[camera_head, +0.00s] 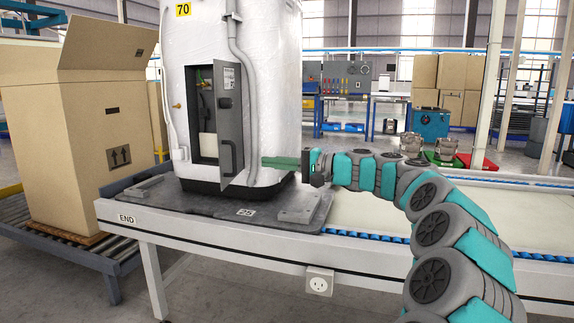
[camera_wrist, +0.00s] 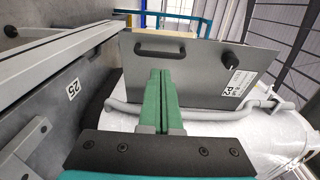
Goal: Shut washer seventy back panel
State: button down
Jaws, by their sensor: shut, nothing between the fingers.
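The white washer (camera_head: 268,90) carries a yellow 70 label and stands upright on a dark plate on the conveyor. Its grey back panel (camera_head: 229,130) stands ajar, with the opening (camera_head: 202,110) and some inner parts showing to its left. The panel (camera_wrist: 200,75) also shows in the wrist view, with a dark handle (camera_wrist: 160,47), a round knob (camera_wrist: 229,57) and a P2 label. My gripper (camera_head: 266,162) is shut and empty, just right of the panel's lower part. In the wrist view its green fingers (camera_wrist: 160,74) overlap the panel below the handle; I cannot tell whether they touch.
A grey pipe (camera_head: 240,60) runs down the washer beside the panel. The base plate (camera_head: 240,212) marked 25 has raised clamp blocks. A tall open carton (camera_head: 60,150) stands at left. The conveyor belt (camera_head: 400,215) right of the washer is clear beneath my arm.

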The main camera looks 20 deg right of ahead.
jog(key=x, duration=0.7)
jog(key=shift+w+a, duration=0.1)
jog(key=shift+a, duration=0.05)
